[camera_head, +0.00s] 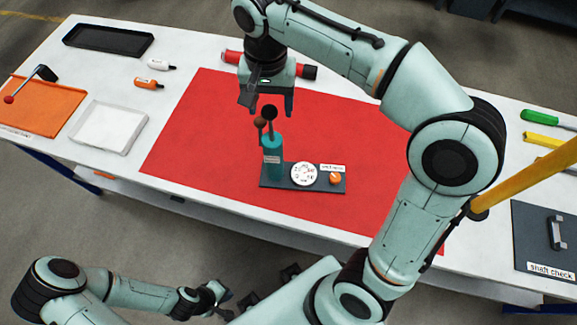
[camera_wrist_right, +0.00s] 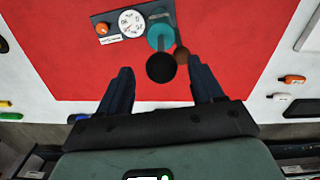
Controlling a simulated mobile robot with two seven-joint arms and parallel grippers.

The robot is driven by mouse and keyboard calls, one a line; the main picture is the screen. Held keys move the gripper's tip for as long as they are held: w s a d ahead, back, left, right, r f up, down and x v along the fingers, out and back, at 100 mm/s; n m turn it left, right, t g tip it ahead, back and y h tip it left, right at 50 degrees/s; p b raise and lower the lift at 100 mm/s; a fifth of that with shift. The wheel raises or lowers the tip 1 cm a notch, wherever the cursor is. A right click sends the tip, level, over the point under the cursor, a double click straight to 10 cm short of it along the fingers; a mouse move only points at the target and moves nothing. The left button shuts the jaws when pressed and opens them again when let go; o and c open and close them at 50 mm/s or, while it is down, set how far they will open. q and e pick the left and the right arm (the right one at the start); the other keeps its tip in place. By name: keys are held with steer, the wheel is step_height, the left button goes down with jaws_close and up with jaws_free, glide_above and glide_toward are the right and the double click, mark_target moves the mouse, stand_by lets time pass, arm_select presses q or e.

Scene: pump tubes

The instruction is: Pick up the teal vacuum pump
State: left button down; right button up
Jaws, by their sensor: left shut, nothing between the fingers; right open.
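The teal vacuum pump (camera_head: 272,160) stands upright on the left end of a dark base plate (camera_head: 310,186) on a red mat (camera_head: 210,130). It has a black round top and a brown knob beside it. My right gripper (camera_head: 267,107) is open just above and behind the pump, pointing down. In the right wrist view the teal pump body (camera_wrist_right: 160,35) and its black top lie ahead of the open fingers (camera_wrist_right: 162,78), with nothing gripped. My left gripper (camera_head: 221,297) is shut and empty, low in front of the table, far from the pump.
The plate also carries a white dial (camera_head: 303,173) and an orange knob (camera_head: 335,178). A red cylinder (camera_head: 233,57) lies behind my right gripper. A white tray (camera_head: 108,127), orange board (camera_head: 43,106) and black tray (camera_head: 107,39) are at left. The mat around the plate is clear.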

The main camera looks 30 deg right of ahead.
steer(key=f, duration=0.4)
steer(key=shift+s+a+f+b, duration=0.1)
steer(key=shift+a+f+b, duration=0.15)
steer(key=shift+b, duration=0.1)
jaws_close()
steer(key=shift+r, duration=0.1)
